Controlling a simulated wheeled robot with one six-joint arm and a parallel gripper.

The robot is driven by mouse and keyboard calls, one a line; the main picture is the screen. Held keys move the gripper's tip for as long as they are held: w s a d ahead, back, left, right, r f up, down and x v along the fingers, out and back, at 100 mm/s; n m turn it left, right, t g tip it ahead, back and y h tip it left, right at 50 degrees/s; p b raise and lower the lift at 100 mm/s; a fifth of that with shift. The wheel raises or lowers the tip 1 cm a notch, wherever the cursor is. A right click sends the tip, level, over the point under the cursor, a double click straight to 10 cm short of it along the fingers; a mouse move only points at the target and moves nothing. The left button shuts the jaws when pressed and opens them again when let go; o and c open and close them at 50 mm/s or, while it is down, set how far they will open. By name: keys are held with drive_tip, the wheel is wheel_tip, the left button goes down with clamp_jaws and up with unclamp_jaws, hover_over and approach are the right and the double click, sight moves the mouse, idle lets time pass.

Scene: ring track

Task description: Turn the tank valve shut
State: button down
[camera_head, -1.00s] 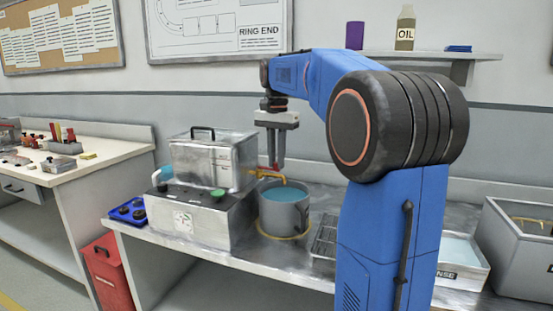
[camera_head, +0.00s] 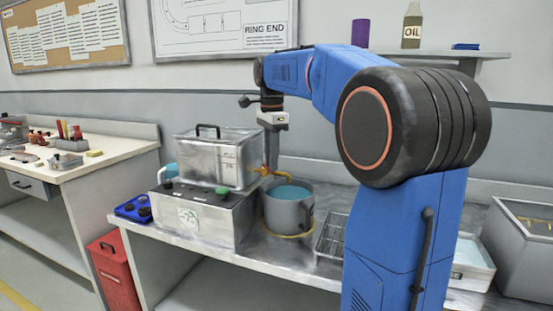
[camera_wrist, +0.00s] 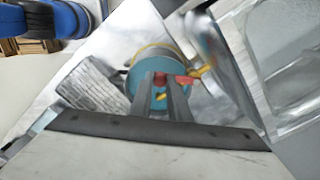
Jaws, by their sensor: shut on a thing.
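The metal tank (camera_head: 218,165) has a brass tap (camera_head: 266,172) on its right side, above a grey pot (camera_head: 284,212) of blue liquid. In the wrist view the brass tap (camera_wrist: 205,70) sits at the upper right of my fingers. The red valve handle (camera_wrist: 186,80) shows at and between my fingertips. My gripper (camera_wrist: 162,80) is shut on this handle, pointing down over the pot. In the head view my gripper (camera_head: 272,165) is seen edge-on at the tap, and it hides most of the handle. I cannot tell the handle's exact angle.
The tank stands on a grey box (camera_head: 190,218) with knobs. A blue tray (camera_head: 133,209) lies to its left, and a wire rack (camera_head: 330,238) sits right of the pot. A red bin (camera_head: 115,272) stands on the floor. A shelf (camera_head: 480,54) holds a bottle.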

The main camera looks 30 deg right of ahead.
drive_tip(key=shift+w+a+m, duration=0.4)
drive_tip(key=shift+a+m, duration=0.3)
drive_tip(key=shift+m, duration=0.75)
drive_tip(key=shift+w+a+m, duration=0.4)
drive_tip(key=shift+a+m, duration=0.3)
drive_tip(key=shift+m, duration=0.8)
drive_tip(key=shift+w+a+m, duration=0.4)
drive_tip(key=shift+a+m, duration=0.3)
drive_tip(key=shift+m, duration=0.75)
drive_tip(key=c, duration=1.7)
unclamp_jaws()
drive_tip(key=shift+o, duration=0.2)
wheel_tip(320, 180, up, 17)
drive_tip(key=shift+r, duration=0.2)
